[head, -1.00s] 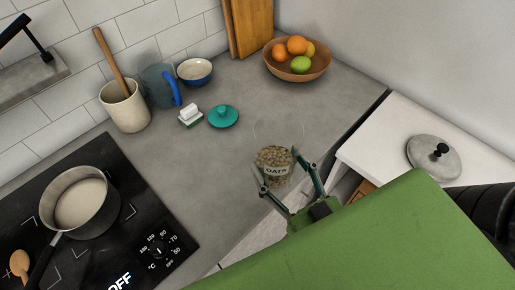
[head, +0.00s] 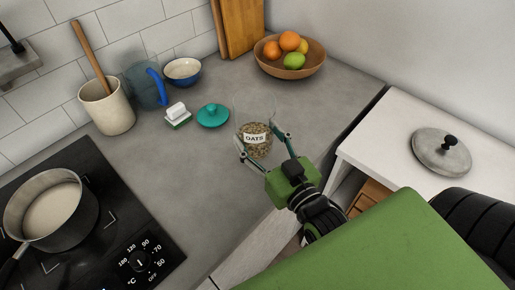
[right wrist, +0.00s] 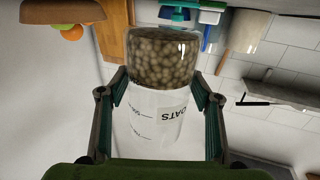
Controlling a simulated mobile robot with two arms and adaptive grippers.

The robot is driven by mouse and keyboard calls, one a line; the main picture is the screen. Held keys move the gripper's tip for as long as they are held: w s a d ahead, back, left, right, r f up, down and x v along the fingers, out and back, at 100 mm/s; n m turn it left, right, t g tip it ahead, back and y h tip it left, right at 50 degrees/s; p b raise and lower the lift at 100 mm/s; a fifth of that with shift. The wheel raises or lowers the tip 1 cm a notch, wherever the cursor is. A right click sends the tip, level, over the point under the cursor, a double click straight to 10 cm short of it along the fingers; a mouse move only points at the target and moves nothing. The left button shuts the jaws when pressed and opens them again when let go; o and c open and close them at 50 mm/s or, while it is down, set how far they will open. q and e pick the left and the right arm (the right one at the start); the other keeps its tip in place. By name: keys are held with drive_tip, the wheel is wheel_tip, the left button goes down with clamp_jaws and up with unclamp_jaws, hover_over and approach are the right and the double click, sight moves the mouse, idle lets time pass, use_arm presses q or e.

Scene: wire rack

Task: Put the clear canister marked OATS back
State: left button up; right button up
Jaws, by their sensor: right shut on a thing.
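The clear canister (head: 257,150) has a white OATS label and holds tan oats in its lower part, with clear wall above. It looks upright in the head view, at the counter's right part; I cannot tell whether its base touches the counter. My right gripper (head: 262,147) is shut on it, with one finger on each side. The right wrist view shows the canister (right wrist: 158,60) upside down between both fingers of that gripper (right wrist: 160,100). A teal knobbed lid (head: 213,115) lies on the counter left of the canister. My left gripper is not in view.
A fruit bowl (head: 290,64), blue bowl (head: 183,74), blue-handled jug (head: 146,88), utensil crock (head: 107,107) and butter dish (head: 178,117) stand farther back. A pan (head: 50,203) sits on the hob at left. A metal lid (head: 441,153) lies on the white surface at right.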

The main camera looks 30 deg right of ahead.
drive_tip(key=shift+w+d+f, duration=0.1)
drive_tip(key=shift+w+f, duration=0.3)
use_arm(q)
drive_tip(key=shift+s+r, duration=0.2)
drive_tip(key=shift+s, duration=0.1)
use_arm(e)
drive_tip(key=shift+w+f, duration=0.15)
drive_tip(key=shift+f, duration=1.6)
drive_tip(key=shift+f, duration=0.1)
drive_tip(key=o, duration=1.4)
drive_tip(key=shift+f, duration=0.1)
drive_tip(key=shift+c, duration=0.2)
